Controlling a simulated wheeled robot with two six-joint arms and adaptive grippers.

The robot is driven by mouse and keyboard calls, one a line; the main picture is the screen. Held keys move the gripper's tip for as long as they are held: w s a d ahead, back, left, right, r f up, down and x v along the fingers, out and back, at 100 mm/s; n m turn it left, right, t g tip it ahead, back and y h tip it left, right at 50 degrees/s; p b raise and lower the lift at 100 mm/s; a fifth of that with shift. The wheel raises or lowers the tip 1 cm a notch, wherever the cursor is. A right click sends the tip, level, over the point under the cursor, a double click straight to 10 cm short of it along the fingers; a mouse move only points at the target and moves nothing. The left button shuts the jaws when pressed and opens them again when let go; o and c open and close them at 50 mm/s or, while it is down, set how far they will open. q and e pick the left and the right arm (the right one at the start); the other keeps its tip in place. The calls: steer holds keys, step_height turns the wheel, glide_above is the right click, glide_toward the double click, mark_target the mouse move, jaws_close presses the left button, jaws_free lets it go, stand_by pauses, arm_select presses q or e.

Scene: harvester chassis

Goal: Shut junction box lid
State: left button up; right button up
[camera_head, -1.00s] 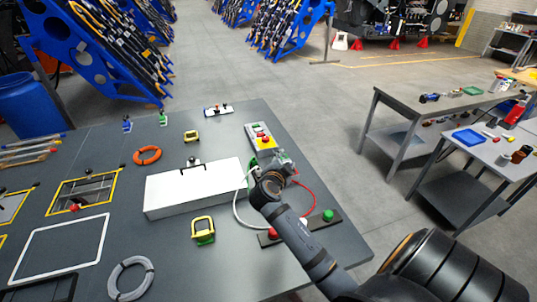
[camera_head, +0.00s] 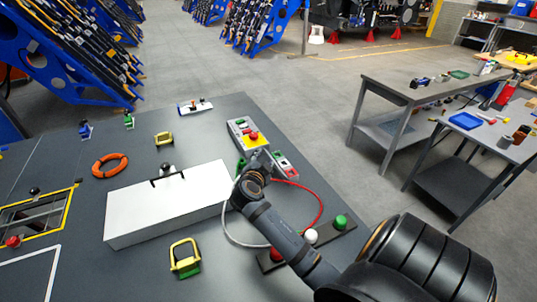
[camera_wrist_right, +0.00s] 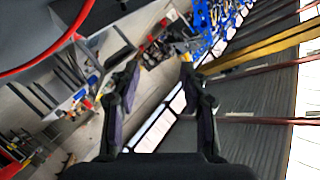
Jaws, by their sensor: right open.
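A long white box (camera_head: 168,207), which I take to be the junction box, lies on the dark grey table. Its pale top looks flat, with a black handle (camera_head: 168,178) near the far edge; whether the lid is fully down I cannot tell. My right gripper (camera_head: 262,160) is beyond the box's right end, by a grey control box with a red button, and appears apart from the white box. In the right wrist view my right gripper (camera_wrist_right: 158,80) has its two fingers spread with nothing between them. My left gripper is not in view.
A grey control box (camera_head: 241,131) with a red button stands behind the gripper. A strip with green, white and red knobs (camera_head: 309,239), a red cable (camera_head: 318,205) and a yellow-green part (camera_head: 185,258) lie nearby. An orange ring (camera_head: 110,166) lies left. Grey side tables (camera_head: 400,92) stand right.

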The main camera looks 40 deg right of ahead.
step_height(320, 180, down, 10)
steer(key=b, duration=0.7)
steer(key=shift+b, duration=0.35)
steer(key=x, duration=0.3)
steer(key=p+x, duration=0.1)
steer(key=x, duration=0.2)
steer(key=p+x, duration=0.1)
steer(key=x, duration=0.2)
steer(key=shift+w+d+r, duration=0.15)
steer(key=shift+r, duration=0.05)
steer(key=shift+w+d+f, duration=0.25)
steer(key=shift+w+d, duration=0.05)
steer(key=shift+d, duration=0.15)
arm_select(q)
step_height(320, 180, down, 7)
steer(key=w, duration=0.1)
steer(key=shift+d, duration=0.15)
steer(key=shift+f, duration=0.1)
steer(key=shift+p, duration=0.3)
arm_select(e)
jaws_close()
